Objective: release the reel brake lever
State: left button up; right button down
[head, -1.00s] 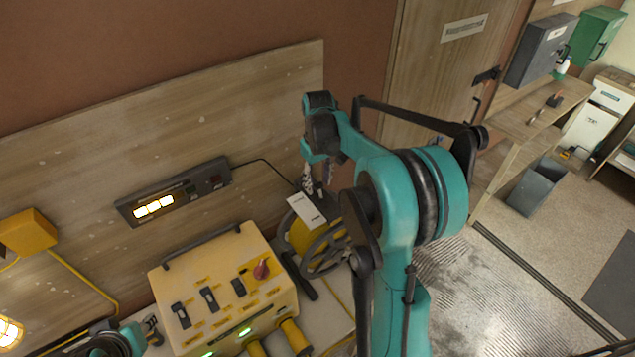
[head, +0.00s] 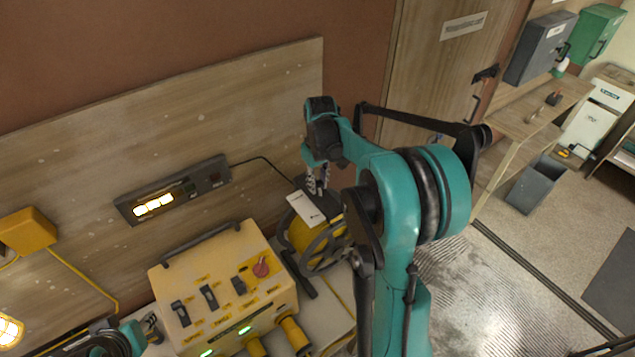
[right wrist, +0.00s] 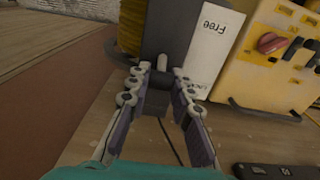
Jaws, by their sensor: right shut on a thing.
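The yellow cable reel (head: 305,236) stands right of the yellow control box, with a dark frame and a white label card (head: 305,209) on top. In the right wrist view the card (right wrist: 213,45) reads "Free" at its far end and, partly hidden by a finger, "Locked" at its near end. My right gripper (head: 318,188) is over the reel's top. In the wrist view my right gripper (right wrist: 158,88) is shut on the dark brake lever (right wrist: 158,102), beside the "Locked" end. My left gripper (head: 152,328) is at the lower left, its fingers too small to judge.
The yellow control box (head: 225,290) with switches and a red knob (head: 261,268) stands close beside the reel. A dark panel with lit lamps (head: 172,193) is on the wooden wall board behind. A shelf (head: 540,115) and grey bin (head: 537,186) stand far right.

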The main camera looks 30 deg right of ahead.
aim_at(321, 193)
jog(key=s+t+b, duration=0.1)
jog(key=t, duration=0.1)
jog(key=s+t+b, duration=0.1)
jog(key=t, duration=0.1)
jog(key=shift+s+d+b, duration=0.1)
jog(key=shift+s+b, duration=0.1)
jog(key=shift+b, duration=0.1)
jog(key=shift+s+d+f+t+y+b, duration=0.1)
jog(key=shift+s+t+b, duration=0.3)
jog(key=shift+t+b, duration=0.45)
jog(key=shift+s+a+f+t+y+b, duration=0.1)
jog(key=shift+s+t+b, duration=0.35)
jog(key=shift+t, duration=0.55)
jog(key=shift+s+d+t+y+b, duration=0.1)
jog(key=shift+s+t+b, duration=0.25)
jog(key=shift+t+b, duration=0.5)
jog(key=c, duration=1.3)
grip_release()
jog(key=v, duration=1.2)
jog(key=shift+s+f, duration=0.15)
